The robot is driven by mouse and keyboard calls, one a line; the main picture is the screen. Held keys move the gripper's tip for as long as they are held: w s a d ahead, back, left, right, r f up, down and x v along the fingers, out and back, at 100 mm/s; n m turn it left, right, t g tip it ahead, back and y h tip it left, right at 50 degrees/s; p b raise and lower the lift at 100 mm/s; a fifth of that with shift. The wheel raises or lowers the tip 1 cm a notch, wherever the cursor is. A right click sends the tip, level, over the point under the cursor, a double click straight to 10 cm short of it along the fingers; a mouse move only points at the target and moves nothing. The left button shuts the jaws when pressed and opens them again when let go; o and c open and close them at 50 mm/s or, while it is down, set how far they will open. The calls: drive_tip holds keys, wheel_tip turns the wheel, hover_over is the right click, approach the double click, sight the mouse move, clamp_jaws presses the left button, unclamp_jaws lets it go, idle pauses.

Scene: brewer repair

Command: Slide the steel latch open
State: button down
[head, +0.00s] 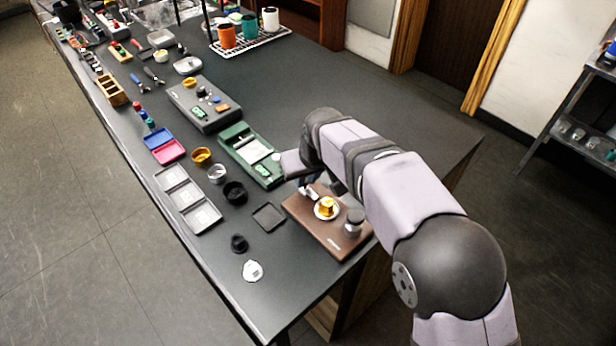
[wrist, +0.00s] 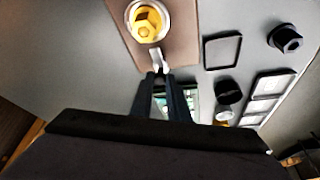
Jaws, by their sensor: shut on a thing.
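The steel latch (head: 311,193) is a small silver piece at the far left part of a brown board (head: 322,238). In the wrist view the latch (wrist: 159,60) sticks out between my fingertips, just below a gold hex piece. My gripper (wrist: 158,76) is shut on the latch's near end. In the head view my gripper (head: 304,184) is small and partly hidden by my wrist. The gold hex piece (head: 326,205) sits in a pale round ring on the board and also shows in the wrist view (wrist: 147,22).
A grey-silver cylinder (head: 353,222) stands at the board's right. A green case (head: 236,143) lies beyond my wrist. A flat black square tray (head: 269,217), a black cup (head: 235,192) and grey trays (head: 188,198) lie left of the board. The bench is clear behind my arm.

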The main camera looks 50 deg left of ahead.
drive_tip(key=c, duration=1.7)
unclamp_jaws()
drive_tip(key=shift+a+r, duration=0.15)
drive_tip(key=shift+a, duration=0.1)
drive_tip(key=shift+c, duration=0.2)
drive_tip(key=shift+o, duration=0.3)
drive_tip(key=shift+d, duration=0.1)
drive_tip(key=b+v, duration=0.2)
drive_tip(key=v, duration=0.5)
